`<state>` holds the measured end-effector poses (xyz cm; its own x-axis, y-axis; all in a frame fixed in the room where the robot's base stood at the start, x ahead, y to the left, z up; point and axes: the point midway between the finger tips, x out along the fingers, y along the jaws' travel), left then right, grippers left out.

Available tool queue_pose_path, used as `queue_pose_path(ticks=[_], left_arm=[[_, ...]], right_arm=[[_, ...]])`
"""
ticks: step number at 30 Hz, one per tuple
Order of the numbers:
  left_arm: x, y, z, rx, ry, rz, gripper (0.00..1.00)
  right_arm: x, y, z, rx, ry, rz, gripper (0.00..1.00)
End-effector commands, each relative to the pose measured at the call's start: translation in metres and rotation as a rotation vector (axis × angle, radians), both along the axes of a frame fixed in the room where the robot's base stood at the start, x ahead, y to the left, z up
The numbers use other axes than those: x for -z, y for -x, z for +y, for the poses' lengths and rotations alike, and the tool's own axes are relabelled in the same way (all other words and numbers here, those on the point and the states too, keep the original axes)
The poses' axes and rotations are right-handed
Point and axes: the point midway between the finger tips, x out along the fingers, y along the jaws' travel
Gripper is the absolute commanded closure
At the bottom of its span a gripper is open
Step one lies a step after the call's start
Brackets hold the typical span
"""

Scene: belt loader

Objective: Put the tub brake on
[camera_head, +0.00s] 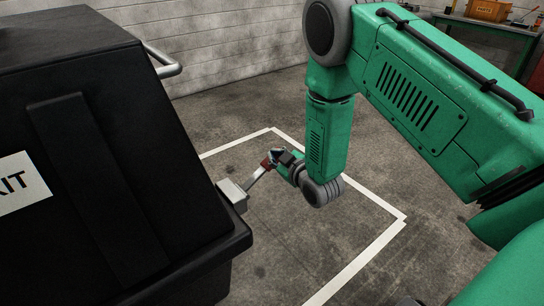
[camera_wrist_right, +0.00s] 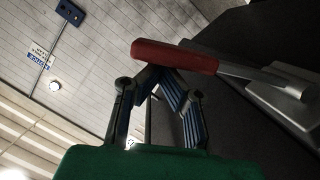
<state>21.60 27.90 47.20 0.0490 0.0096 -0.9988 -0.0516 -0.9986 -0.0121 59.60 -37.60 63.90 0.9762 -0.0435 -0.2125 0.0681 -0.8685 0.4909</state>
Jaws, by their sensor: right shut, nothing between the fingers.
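The black tub (camera_head: 110,160) fills the left of the head view. Its brake lever shows a red handle (camera_head: 266,163) on a metal bar that comes out of a pale bracket (camera_head: 232,193) on the tub's right side. My right gripper (camera_head: 279,154) is at the red handle's end in the head view. In the right wrist view the red handle (camera_wrist_right: 175,56) lies just beyond the closed fingertips of my right gripper (camera_wrist_right: 160,75), with nothing between the fingers. I cannot tell whether they touch it. The bracket (camera_wrist_right: 285,95) is at the right there. My left gripper is not in view.
White floor lines (camera_head: 370,251) mark a bay on the concrete beside the tub. A metal push handle (camera_head: 165,62) sticks out from the tub's upper edge. A green bench (camera_head: 480,24) with an orange parts box (camera_head: 488,9) stands at the back right. The marked floor is clear.

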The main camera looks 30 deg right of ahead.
Motion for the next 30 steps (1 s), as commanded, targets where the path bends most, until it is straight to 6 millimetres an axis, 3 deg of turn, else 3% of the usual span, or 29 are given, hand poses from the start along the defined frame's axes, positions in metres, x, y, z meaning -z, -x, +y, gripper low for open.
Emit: queue_pose_path(ticks=[17,23,30], left_arm=[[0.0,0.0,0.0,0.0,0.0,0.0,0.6],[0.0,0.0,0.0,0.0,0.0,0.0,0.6],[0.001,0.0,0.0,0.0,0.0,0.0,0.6]], right_arm=[[0.005,0.0,-0.004,0.001,-0.026,0.003,1.0],[0.016,0.0,-0.012,0.002,-0.119,0.009,1.0],[0.042,0.0,-0.017,0.004,-0.318,0.026,1.0]])
